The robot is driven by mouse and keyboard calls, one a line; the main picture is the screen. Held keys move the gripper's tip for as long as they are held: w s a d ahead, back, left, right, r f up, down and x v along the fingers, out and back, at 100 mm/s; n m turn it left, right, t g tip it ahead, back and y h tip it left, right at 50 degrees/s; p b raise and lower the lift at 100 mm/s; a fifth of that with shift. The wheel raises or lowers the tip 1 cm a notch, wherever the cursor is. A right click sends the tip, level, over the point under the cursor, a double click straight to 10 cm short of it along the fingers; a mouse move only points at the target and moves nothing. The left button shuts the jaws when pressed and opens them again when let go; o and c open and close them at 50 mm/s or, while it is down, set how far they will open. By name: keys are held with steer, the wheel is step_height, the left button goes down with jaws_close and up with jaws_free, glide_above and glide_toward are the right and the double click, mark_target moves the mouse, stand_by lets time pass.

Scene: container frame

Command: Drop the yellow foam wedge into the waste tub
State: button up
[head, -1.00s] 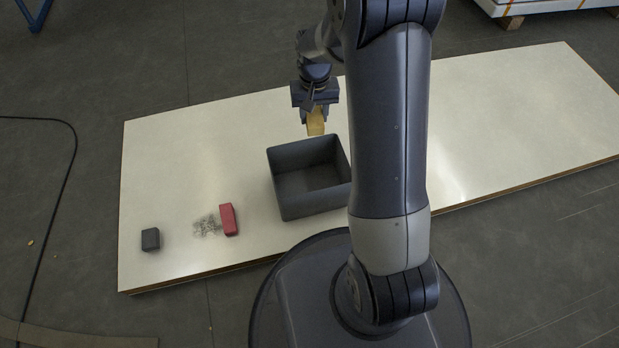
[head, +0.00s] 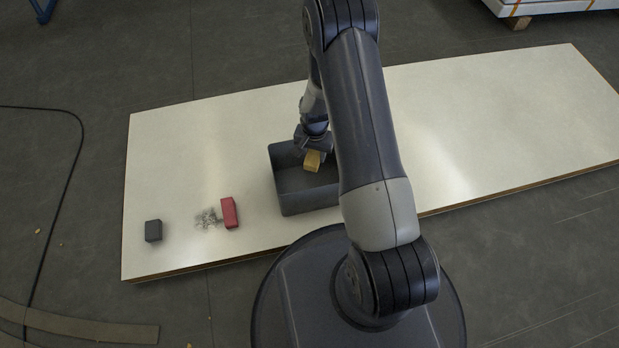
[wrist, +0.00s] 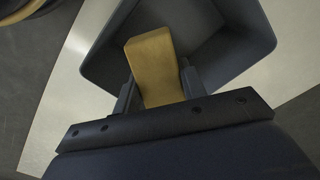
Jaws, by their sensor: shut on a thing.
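The yellow foam wedge (head: 312,161) is held between the jaws of my gripper (head: 313,152), which is shut on it. In the wrist view the wedge (wrist: 153,66) sits between both fingers, with the tub's dark inside behind it. The waste tub (head: 281,184) is a dark grey open box on the white board. My gripper and the wedge are over the tub's opening in the head view. My arm hides the tub's right side. How high the wedge is above the tub floor I cannot tell.
The white board (head: 480,130) is clear on the right. A red block (head: 229,212), a heap of grey scraps (head: 206,219) and a dark grey block (head: 153,230) lie left of the tub. A black cable (head: 75,150) runs over the floor at the left.

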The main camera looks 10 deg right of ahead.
step_height(320, 180, down, 5)
steer(key=shift+b, duration=1.25)
steer(key=o, duration=1)
steer(key=shift+o, duration=0.2)
step_height(320, 180, up, 11)
steer(key=p, duration=0.4)
steer(key=shift+f, duration=0.15)
